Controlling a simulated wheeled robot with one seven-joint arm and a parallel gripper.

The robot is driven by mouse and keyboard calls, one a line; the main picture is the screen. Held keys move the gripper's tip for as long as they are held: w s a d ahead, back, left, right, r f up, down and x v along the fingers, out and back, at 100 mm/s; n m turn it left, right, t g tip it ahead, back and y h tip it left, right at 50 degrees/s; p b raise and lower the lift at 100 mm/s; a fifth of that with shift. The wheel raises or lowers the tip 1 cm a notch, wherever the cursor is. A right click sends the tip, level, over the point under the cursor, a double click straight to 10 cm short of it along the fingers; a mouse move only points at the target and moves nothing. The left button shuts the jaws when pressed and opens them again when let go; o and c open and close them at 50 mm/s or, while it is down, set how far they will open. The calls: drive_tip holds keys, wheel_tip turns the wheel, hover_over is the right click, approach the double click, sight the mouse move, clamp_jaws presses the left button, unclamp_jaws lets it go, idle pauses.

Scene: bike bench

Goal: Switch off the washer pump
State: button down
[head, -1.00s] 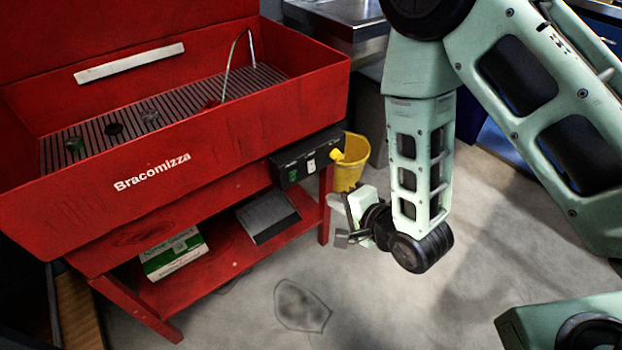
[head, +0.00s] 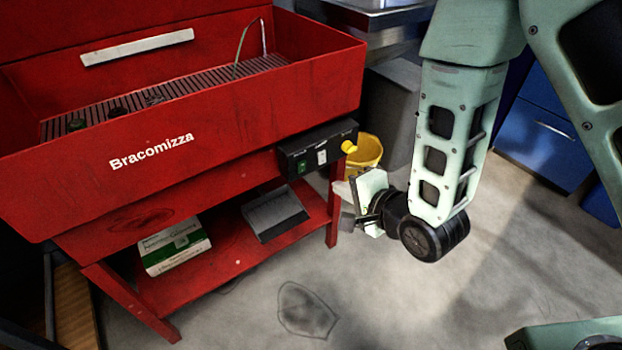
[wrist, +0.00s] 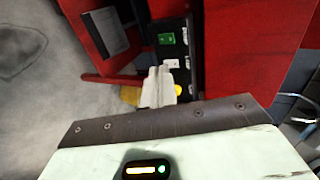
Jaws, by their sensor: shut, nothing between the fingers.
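The red parts washer (head: 210,130) stands at left in the head view. A black switch box (head: 318,152) hangs on its front at the right end. The box has a green rocker switch (head: 301,167), a white plate (head: 322,157) and a yellow knob (head: 348,147). In the wrist view the green switch (wrist: 166,39) and the yellow knob (wrist: 178,90) show beyond my fingers. My gripper (head: 350,210) is shut and empty, below and right of the box and apart from it. In the wrist view its fingertips (wrist: 158,75) overlap the box's near edge. The switch's exact position is too small to tell.
A yellow bucket (head: 365,152) stands behind the box and my gripper. The washer's lower shelf (head: 225,240) holds a green and white carton (head: 173,246) and a grey container (head: 273,213). The floor in front is clear except for a dark stain (head: 306,310).

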drive_tip(key=shift+w+a+f+b, duration=0.25)
drive_tip(key=shift+f+b, duration=0.25)
drive_tip(key=shift+b, duration=1.75)
drive_tip(key=b, duration=0.2)
approach(303, 165)
drive_tip(key=x, duration=0.5)
drive_tip(key=shift+w+a+f, duration=0.1)
drive_tip(key=shift+f, duration=0.3)
drive_tip(key=shift+w+a+r, duration=0.1)
drive_tip(key=shift+w+a, duration=0.15)
drive_tip(key=shift+w, duration=0.15)
